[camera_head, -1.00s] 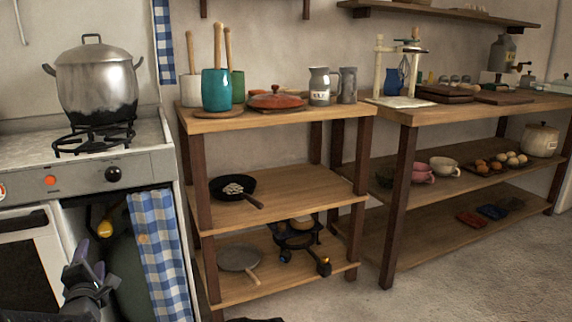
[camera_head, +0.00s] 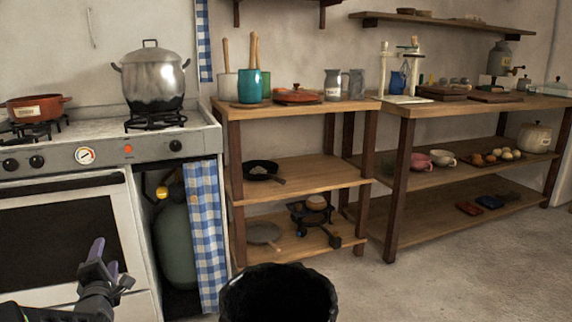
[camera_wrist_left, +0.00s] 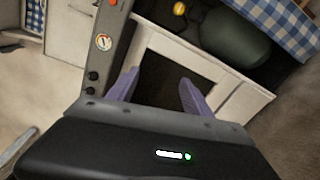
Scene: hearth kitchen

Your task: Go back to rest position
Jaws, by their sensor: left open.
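My left gripper (camera_head: 108,262) is at the lower left of the head view, in front of the white stove (camera_head: 60,230). In the left wrist view its two purple fingers (camera_wrist_left: 158,92) stand apart with nothing between them. The dark oven door window (camera_wrist_left: 170,78) lies beyond the fingers, and I see no contact with it. My right gripper is not in view.
A black bin-like container (camera_head: 278,296) stands at the bottom centre. A steel pot (camera_head: 153,80) and a red pan (camera_head: 38,108) sit on the stove. A green gas cylinder (camera_head: 175,245) stands beside a checked curtain (camera_head: 207,230). Wooden shelves (camera_head: 300,175) stand behind; floor at right is clear.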

